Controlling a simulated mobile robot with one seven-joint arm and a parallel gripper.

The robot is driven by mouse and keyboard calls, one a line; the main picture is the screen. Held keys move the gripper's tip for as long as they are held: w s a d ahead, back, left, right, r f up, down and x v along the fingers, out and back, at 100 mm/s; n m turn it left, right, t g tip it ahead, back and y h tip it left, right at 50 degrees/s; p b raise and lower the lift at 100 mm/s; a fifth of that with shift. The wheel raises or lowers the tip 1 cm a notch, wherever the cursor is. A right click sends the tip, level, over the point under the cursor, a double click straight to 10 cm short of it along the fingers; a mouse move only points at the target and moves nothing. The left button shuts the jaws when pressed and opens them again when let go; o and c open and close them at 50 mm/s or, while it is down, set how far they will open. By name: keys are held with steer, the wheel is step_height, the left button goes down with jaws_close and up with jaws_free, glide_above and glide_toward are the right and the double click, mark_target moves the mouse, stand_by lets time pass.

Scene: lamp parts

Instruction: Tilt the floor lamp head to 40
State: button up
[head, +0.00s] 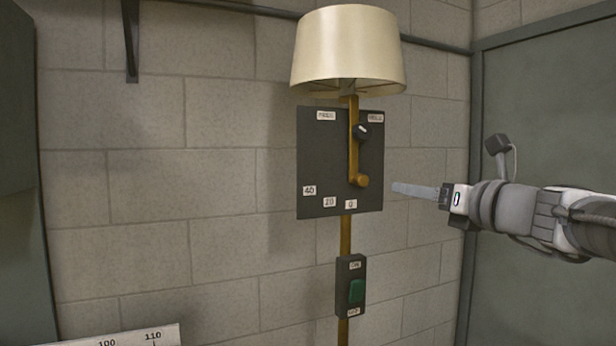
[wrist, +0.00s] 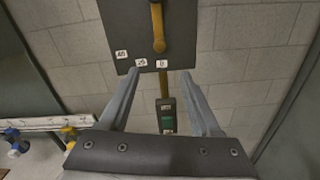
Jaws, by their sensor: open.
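The floor lamp has a cream shade (head: 350,50) on a brass pole (head: 345,235). A dark panel (head: 320,150) on the pole carries labels 40, 20 and 0 along its lower edge. A brass lever (head: 354,150) hangs straight down over the panel, its round knob (head: 362,181) above the 0 label (head: 351,204). The 40 label (head: 309,190) is to the left. My gripper (head: 400,189) is open and empty, to the right of the panel and apart from the knob. In the wrist view the lever (wrist: 158,25) shows beyond the fingers (wrist: 160,85).
A small black knob (head: 362,131) sits on the panel beside the lever. A switch box (head: 351,285) with a green rocker is lower on the pole. A numbered scale strip (head: 130,338) is at the lower left. A grey door (head: 550,110) stands at right.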

mark_target(364, 182)
steer(key=p+x, duration=0.3)
steer(key=x, duration=1.4)
steer(key=shift+w+a, duration=0.15)
steer(key=shift+w, duration=0.05)
jaws_close()
stand_by(0.8)
